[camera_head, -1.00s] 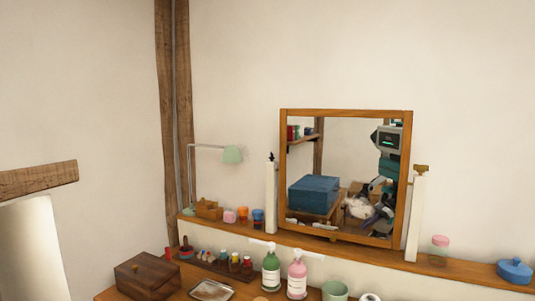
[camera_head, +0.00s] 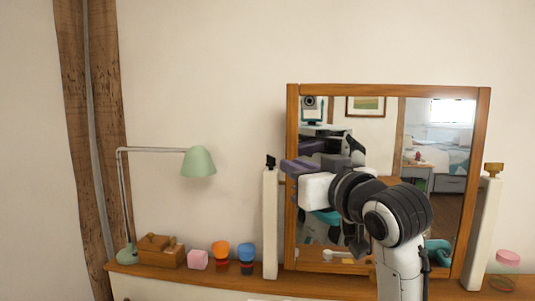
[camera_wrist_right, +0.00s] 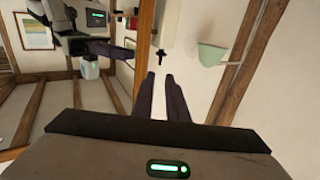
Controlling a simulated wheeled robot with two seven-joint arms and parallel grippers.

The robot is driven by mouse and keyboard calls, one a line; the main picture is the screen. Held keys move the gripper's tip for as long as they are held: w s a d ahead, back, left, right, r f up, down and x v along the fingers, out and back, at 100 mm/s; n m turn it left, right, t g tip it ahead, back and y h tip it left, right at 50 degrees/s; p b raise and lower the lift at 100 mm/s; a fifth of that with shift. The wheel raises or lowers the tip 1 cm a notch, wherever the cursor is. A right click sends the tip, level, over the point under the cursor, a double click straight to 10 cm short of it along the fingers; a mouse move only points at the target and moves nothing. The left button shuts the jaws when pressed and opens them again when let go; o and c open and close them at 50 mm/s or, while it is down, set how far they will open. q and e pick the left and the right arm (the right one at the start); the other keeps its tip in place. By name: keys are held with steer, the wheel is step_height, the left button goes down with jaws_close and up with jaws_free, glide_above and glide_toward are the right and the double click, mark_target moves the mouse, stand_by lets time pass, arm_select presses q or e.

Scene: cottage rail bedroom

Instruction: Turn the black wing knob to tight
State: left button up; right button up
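The black wing knob (camera_head: 270,161) sits on top of the left white post (camera_head: 270,222) beside the mirror (camera_head: 375,130). My right gripper (camera_head: 286,167) reaches in from the right, across the front of the mirror, with its fingertips just right of the knob. In the right wrist view, the knob (camera_wrist_right: 160,57) shows just past the tips of the two dark fingers (camera_wrist_right: 160,78), about in line with the gap between them. The fingers are apart with nothing between them. My left gripper is not in view.
A brass-coloured knob (camera_head: 494,168) tops the right post (camera_head: 482,230). A green lamp (camera_head: 199,163) stands left of the knob. A wooden organizer (camera_head: 160,252), a pink cube (camera_head: 198,260) and orange and blue cups (camera_head: 246,256) stand on the shelf. The wall space above is clear.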

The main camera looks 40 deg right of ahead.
mark_target(275, 158)
steer(key=p+x, duration=0.4)
steer(key=x, duration=0.3)
steer(key=shift+w+d, duration=0.15)
steer(key=shift+w, duration=0.25)
steer(key=shift+x, duration=0.85)
steer(key=shift+f, duration=0.1)
jaws_close()
